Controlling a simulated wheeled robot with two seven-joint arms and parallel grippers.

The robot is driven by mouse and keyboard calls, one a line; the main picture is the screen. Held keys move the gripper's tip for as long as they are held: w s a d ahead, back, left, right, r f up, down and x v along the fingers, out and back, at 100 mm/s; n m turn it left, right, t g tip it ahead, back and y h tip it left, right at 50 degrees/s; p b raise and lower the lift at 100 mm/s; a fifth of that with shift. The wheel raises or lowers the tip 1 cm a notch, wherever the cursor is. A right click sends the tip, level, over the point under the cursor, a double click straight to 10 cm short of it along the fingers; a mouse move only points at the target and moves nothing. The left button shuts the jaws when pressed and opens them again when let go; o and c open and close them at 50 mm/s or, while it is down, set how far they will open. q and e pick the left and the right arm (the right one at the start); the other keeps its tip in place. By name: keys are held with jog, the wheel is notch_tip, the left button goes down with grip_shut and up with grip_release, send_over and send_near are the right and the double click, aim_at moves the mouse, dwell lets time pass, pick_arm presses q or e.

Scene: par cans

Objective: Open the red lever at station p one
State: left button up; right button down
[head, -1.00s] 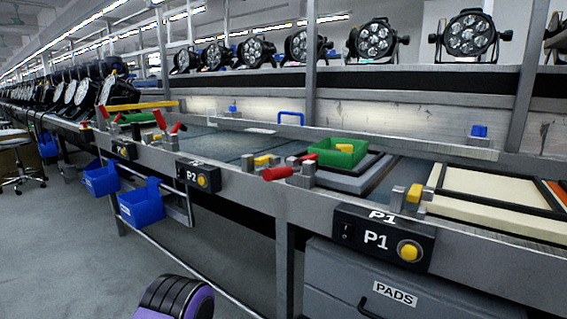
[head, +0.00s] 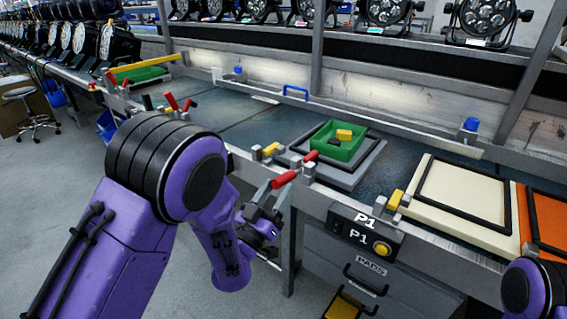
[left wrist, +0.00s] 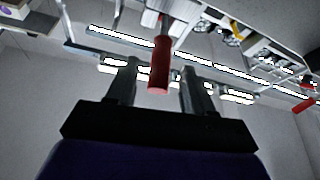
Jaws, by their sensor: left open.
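The red lever (head: 284,179) sticks out from the bench's front rail, left of the black P1 panel (head: 352,228). A smaller red piece (head: 311,156) sits just behind it. My left gripper (head: 270,198) is open at the lever's handle, in front of the rail. In the left wrist view, the red handle (left wrist: 158,78) shows between the two open fingers of my left gripper (left wrist: 160,66), with a gap on each side. I see no finger pressing on it. My right gripper is out of view; only a purple part of my right arm shows at lower right.
A green tray (head: 338,148) with a yellow block stands on a grey pad behind the lever. A cream panel (head: 460,195) lies to the right. A yellow button (head: 382,249) is on the P1 panel, above drawers (head: 350,268). Floor at lower left is clear.

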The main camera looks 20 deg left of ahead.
aim_at(284, 180)
pick_arm(q)
jog(key=p+x, duration=0.1)
jog(key=x, duration=0.2)
jog(key=shift+r, duration=0.2)
jog(key=shift+w, duration=0.4)
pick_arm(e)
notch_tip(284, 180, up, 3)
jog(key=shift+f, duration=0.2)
